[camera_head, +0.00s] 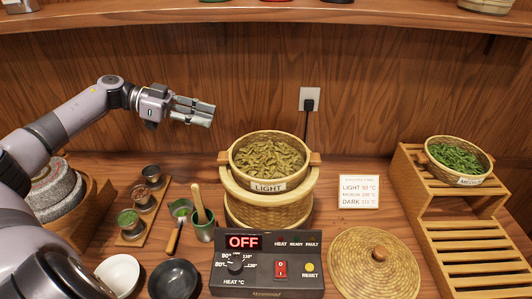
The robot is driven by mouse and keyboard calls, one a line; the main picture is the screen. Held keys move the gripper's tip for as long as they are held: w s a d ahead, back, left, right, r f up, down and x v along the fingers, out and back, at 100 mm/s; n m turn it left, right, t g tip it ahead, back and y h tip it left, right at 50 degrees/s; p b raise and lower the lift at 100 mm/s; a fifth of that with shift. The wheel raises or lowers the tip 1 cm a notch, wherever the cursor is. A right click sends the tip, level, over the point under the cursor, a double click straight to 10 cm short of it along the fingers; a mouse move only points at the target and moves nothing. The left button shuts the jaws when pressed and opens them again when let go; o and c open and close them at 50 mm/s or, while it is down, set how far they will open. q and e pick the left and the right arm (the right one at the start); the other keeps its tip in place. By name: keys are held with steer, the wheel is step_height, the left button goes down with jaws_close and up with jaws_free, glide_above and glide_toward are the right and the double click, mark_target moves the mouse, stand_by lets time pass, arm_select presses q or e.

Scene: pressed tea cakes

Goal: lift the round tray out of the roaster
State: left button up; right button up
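The round tray (268,153) is a woven basket of dry yellow-green leaves with a "LIGHT" label and a wooden handle on each side. It sits in the top of the woven roaster (268,211), its rim standing above the roaster's pale ring. My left gripper (207,113) is in the air to the upper left of the tray, apart from it, pointing right. Nothing shows held in it. Its fingers look close together, but from this angle I cannot tell whether it is open or shut. My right gripper is not in view.
A control box (264,264) reading OFF stands in front of the roaster. A woven lid (373,262) lies front right. A wooden rack (419,199) holds a basket of green leaves (457,157) at right. A green cup (204,229) with a wooden-handled tool stands close left of the roaster.

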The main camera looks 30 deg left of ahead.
mark_target(269, 160)
arm_select(q)
steer(key=p+x, duration=0.3)
steer(key=x, duration=0.7)
steer(key=shift+d+r, duration=0.1)
steer(key=shift+r, duration=0.05)
steer(key=shift+w+d, duration=0.1)
steer(key=shift+d, duration=0.15)
steer(key=p+x, duration=0.1)
steer(key=x, duration=0.1)
steer(key=p+x, duration=0.1)
steer(key=x, duration=0.1)
steer(key=shift+w+d+f+p, duration=0.2)
steer(key=shift+w+p, duration=0.1)
steer(key=shift+w, duration=0.15)
steer(key=shift+w+d+f, duration=0.15)
steer(key=shift+c, duration=0.7)
jaws_close()
